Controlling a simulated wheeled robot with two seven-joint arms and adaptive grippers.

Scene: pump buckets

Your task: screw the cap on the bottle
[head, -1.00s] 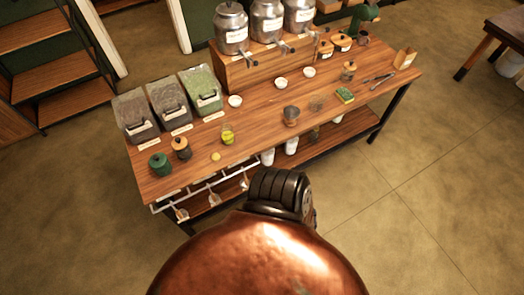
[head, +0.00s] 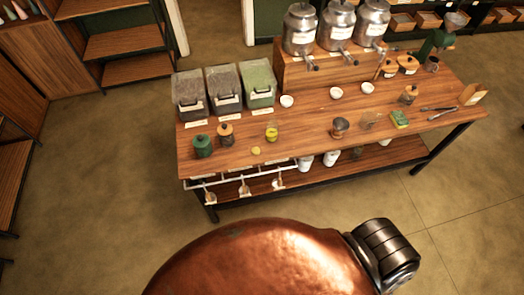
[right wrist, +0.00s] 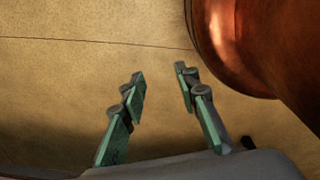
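A small bottle (head: 271,134) with yellow-green contents stands upright near the front of the wooden table. A small round yellow disc, which looks like the cap (head: 256,150), lies on the tabletop just in front and left of the bottle. The bottle's mouth is too small to make out clearly. My right gripper (right wrist: 157,85) shows in the right wrist view with its two green fingers apart and nothing between them, over the bare floor and away from the table. My left gripper is in neither current view.
The wooden table (head: 310,148) carries bins (head: 190,98), metal urns (head: 336,28) on a stand, jars (head: 203,146), bowls (head: 287,101) and a cup (head: 340,127). Scoops (head: 243,188) hang from its front rail. Shelves (head: 113,42) stand at left. Floor before the table is clear.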

